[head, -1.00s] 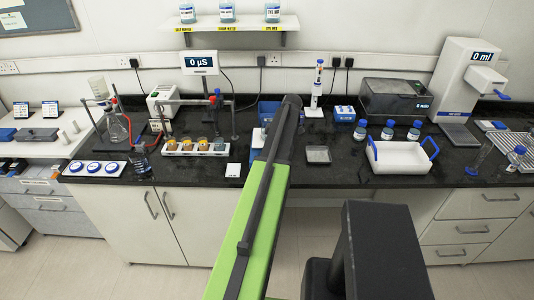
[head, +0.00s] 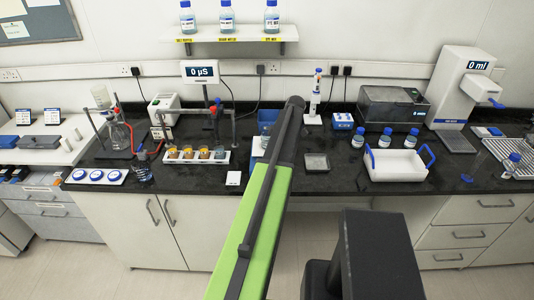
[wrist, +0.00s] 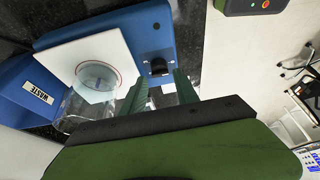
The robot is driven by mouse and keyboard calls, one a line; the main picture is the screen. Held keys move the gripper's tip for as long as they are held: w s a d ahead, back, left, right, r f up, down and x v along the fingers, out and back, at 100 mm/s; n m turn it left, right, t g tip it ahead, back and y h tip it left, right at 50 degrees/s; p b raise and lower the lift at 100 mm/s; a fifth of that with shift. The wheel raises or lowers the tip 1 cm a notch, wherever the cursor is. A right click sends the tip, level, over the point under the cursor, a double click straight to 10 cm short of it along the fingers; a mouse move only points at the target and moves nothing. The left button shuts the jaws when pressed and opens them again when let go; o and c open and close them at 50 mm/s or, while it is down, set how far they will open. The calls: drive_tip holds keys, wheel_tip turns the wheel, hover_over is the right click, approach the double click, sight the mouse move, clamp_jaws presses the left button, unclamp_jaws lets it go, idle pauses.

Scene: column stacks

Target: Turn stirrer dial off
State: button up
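The stirrer (wrist: 110,25) shows in the wrist view as a blue body with a white top plate. A clear glass beaker stands on the plate. In the head view my arm hides most of the stirrer (head: 258,146), and the gripper is not visible there.
A blue waste box (wrist: 25,85) is beside the stirrer in the wrist view. The bench front edge is close.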

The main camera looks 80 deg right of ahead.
drive_tip(key=p+v, duration=1)
drive_tip(key=v, duration=0.3)
drive_tip(key=shift+r+p, duration=0.2)
drive_tip(key=shift+p, duration=0.15)
